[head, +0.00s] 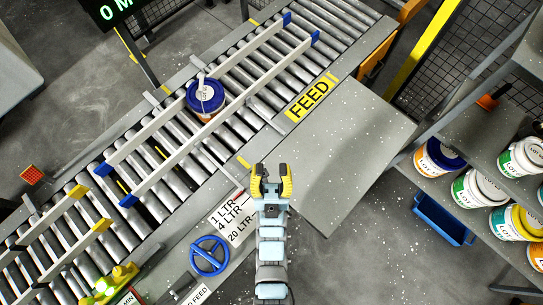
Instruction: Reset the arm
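My gripper (271,171) is in the middle of the head view, at the end of my arm, which reaches up from the bottom edge. Its two yellow-and-black fingers are spread apart with nothing between them. It is over the front edge of the roller conveyor, near the printed litre labels. A pail (205,97) with a blue lid and white label stands between the guide rails on the conveyor, up and to the left of my gripper and apart from it.
The roller conveyor (245,75) runs diagonally, with guide rails. A grey plate (345,150) lies right of my gripper, clear of objects. A shelf with several pails (438,158) stands at the right, a blue bin (443,219) below. A blue handwheel (209,256) is at lower left.

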